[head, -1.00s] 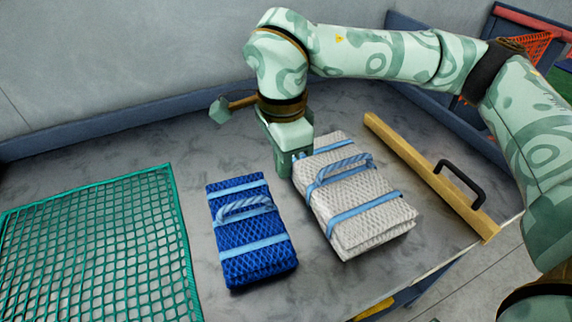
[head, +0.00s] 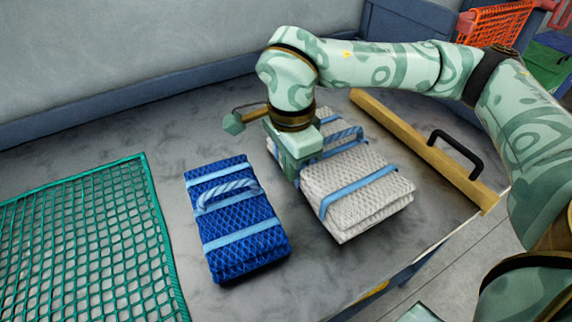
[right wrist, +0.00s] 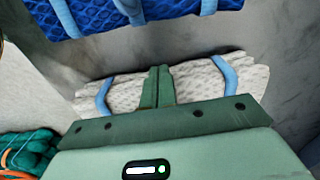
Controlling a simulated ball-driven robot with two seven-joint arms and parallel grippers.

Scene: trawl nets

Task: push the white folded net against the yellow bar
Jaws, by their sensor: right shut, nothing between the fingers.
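The white folded net (head: 330,190) lies flat on the grey table, with blue straps and a blue rope handle. The yellow bar (head: 405,135), with a black handle, lies to its right, and a strip of bare table separates them. My right gripper (head: 292,178) points down at the white net's left long side, and the arm hides part of its far end. In the right wrist view the shut, empty fingers (right wrist: 158,85) overlap the white net (right wrist: 200,85). I cannot tell whether they touch it. My left gripper is not in view.
A blue folded net (head: 240,225) lies close to the left of my right gripper. A green mesh net (head: 90,240) is spread at the far left. A raised blue edge (head: 130,105) runs along the back. Bare table lies between the green and blue nets.

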